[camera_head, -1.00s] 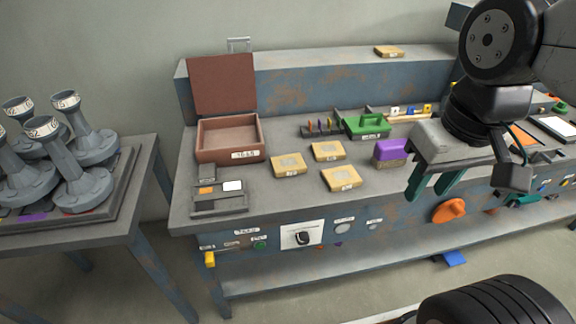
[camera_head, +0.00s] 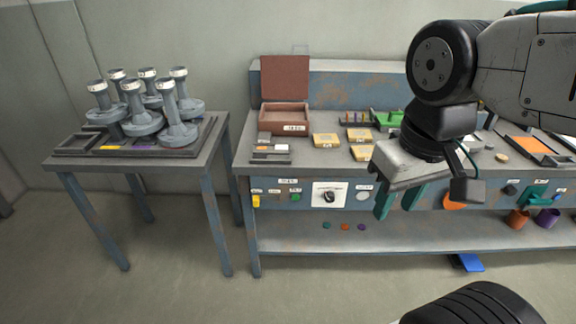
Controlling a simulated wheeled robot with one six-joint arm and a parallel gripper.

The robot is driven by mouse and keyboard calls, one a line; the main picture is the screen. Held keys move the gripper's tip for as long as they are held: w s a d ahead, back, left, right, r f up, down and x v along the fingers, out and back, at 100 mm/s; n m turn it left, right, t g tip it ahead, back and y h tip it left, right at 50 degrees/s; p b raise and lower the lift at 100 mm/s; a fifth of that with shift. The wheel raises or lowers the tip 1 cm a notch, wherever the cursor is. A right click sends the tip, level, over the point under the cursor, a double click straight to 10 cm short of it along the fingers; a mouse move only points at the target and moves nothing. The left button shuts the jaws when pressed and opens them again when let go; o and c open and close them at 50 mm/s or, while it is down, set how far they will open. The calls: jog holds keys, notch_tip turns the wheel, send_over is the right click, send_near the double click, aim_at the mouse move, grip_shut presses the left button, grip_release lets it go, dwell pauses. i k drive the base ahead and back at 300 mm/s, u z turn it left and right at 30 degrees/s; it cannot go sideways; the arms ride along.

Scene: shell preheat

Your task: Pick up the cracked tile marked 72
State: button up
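Several tan tiles lie flat on the blue-grey bench. One is at the left (camera_head: 326,140), one at the back (camera_head: 358,134), and one at the front (camera_head: 362,153), close to my arm in the picture. Their marks and any cracks are too small to read, so I cannot tell which is 72. My gripper (camera_head: 397,210) hangs in front of the bench, its teal fingers pointing down, apart and with nothing between them. It appears just right of and below the front tile in the picture. My arm hides part of the bench behind it.
An open brown box (camera_head: 284,117) stands at the bench's back left. A small grey holder (camera_head: 270,155) is in front of it. A green-handled item (camera_head: 388,119) is behind my arm. A separate table (camera_head: 62,165) at left carries grey shell-like pieces (camera_head: 142,122). Floor between is clear.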

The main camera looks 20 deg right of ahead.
aim_at(319, 140)
jog(key=z, duration=0.05)
jog(key=k, duration=0.35)
jog(key=u, duration=1.35)
jog(key=i, duration=1.85)
jog(key=z, duration=0.75)
jog(key=i, duration=0.6)
jog(key=z, duration=1.05)
jog(key=i, duration=0.3)
jog(key=z, duration=0.3)
